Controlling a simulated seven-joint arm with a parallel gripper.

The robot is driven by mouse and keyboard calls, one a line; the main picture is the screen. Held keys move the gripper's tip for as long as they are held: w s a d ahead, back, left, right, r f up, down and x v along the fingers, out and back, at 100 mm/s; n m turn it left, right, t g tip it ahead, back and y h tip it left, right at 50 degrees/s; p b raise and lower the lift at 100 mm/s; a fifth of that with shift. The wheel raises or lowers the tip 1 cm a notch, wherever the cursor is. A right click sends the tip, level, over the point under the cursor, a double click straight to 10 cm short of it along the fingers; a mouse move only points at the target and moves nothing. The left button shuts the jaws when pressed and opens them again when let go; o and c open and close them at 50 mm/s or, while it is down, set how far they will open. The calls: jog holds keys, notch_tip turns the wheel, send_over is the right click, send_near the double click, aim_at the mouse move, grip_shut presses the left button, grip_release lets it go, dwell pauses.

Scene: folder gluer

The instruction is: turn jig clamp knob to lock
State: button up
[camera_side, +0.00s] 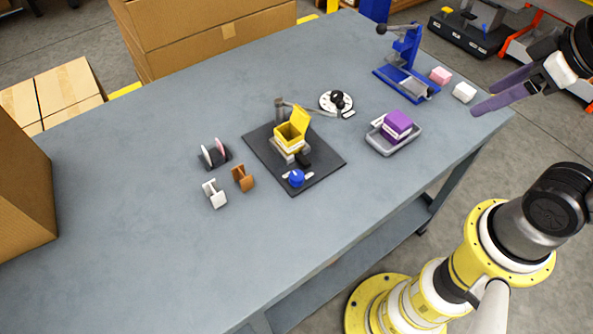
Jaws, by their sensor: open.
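A dark jig plate (325,163) lies on the table near the middle, with an open yellow box (291,134) held on it. A blue knob (296,178) with a pale bar under it sits at the plate's front corner. Behind the plate, a black knob (338,99) stands on a white round dial; I cannot tell for certain which knob is the clamp's. My gripper (478,108) is at the upper right, over the table's right end, with its purple fingers open and empty. It is well apart from both knobs.
A grey tray (393,145) holds purple boxes right of the jig. A blue press (407,68), a pink block (440,75) and a white block (464,92) stand at the back right. Small holders (214,155) stand left of the jig. The table's front left is clear.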

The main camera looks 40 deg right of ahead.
jog(key=w+a+r+n, duration=0.2)
jog(key=w+r+n, duration=0.25)
jog(key=w, duration=0.35)
jog(key=n+g, duration=0.6)
jog(key=n, duration=0.4)
send_over(296, 175)
notch_tip(296, 175, down, 17)
notch_tip(296, 175, down, 13)
jog(key=shift+f, duration=0.1)
grip_shut()
